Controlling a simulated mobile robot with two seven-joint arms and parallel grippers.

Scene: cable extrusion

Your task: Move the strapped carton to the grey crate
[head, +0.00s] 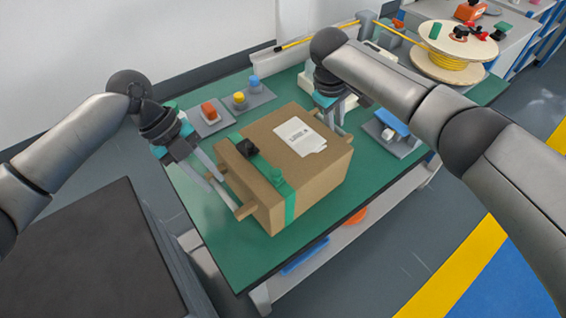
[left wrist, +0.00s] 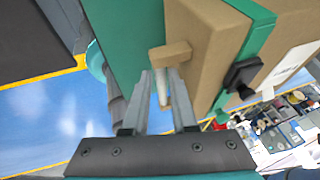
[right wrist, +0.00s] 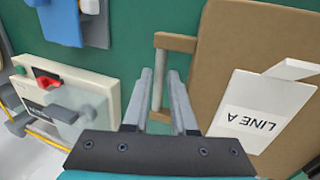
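The strapped carton (head: 262,195) is a brown box on the green table, with a green strap, a black buckle (head: 247,148), a white "LINE A" label and a bar handle on each of two opposite sides. My left gripper (head: 226,191) is at the left handle (left wrist: 171,53); its fingers are apart with the bar between them in the left wrist view. My right gripper (right wrist: 161,73) is at the far handle (right wrist: 174,41), fingers apart on either side of its bar. The grey crate cannot be made out in these views.
A spool with yellow cable (head: 455,50) stands at the back right.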

